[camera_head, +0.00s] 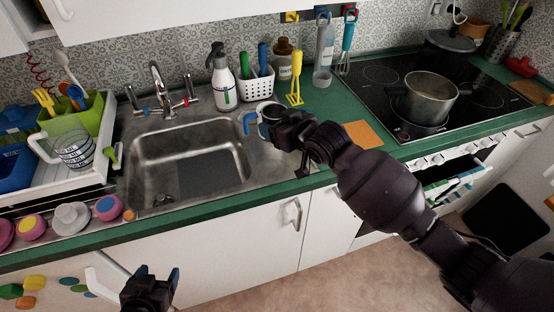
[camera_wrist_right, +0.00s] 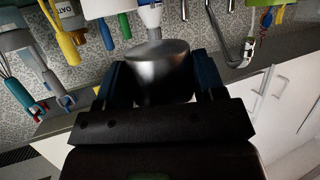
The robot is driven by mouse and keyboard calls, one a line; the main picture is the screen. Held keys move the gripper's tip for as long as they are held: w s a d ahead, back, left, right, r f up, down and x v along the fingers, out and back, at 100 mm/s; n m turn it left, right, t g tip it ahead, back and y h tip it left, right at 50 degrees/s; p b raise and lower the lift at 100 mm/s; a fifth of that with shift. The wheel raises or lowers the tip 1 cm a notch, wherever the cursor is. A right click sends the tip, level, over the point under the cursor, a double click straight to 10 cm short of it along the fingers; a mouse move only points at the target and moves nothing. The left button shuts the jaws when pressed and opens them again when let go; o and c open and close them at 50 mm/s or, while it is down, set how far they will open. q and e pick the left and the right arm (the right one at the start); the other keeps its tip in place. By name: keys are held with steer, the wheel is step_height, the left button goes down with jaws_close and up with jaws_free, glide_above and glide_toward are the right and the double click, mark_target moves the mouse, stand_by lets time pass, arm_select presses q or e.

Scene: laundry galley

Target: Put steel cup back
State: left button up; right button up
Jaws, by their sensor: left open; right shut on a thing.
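The steel cup (camera_wrist_right: 162,70) is between the blue-tipped fingers of my right gripper (camera_head: 260,122), which is shut on it. In the head view the cup (camera_head: 269,109) is partly hidden by the gripper, over the right-hand side of the steel sink unit. I cannot tell from these views whether the cup touches the surface below. My left gripper (camera_head: 150,272) is open and empty, low in front of the white cabinet doors and away from the counter.
A soap bottle (camera_head: 221,77), a white basket (camera_head: 257,84) and a yellow utensil (camera_head: 296,80) stand behind the cup. An orange cloth (camera_head: 363,134) lies to the right. A steel pot (camera_head: 430,98) stands on the hob; a dish rack (camera_head: 60,185) is at left.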

mark_target(277, 166)
step_height(277, 166, down, 12)
steer(key=shift+f+b, duration=0.25)
steer(key=shift+b, duration=0.05)
steer(key=shift+f, duration=0.2)
stand_by(0.3)
steer(key=o, duration=1.2)
steer(key=shift+o, duration=0.2)
steer(key=shift+r, duration=0.15)
steer(key=shift+s+d, duration=0.1)
steer(key=shift+d, duration=0.05)
steer(key=v, duration=1.1)
steer(key=shift+s+d+r+p, duration=0.15)
steer(key=shift+s+r+p, duration=0.05)
steer(key=shift+s+p, duration=0.1)
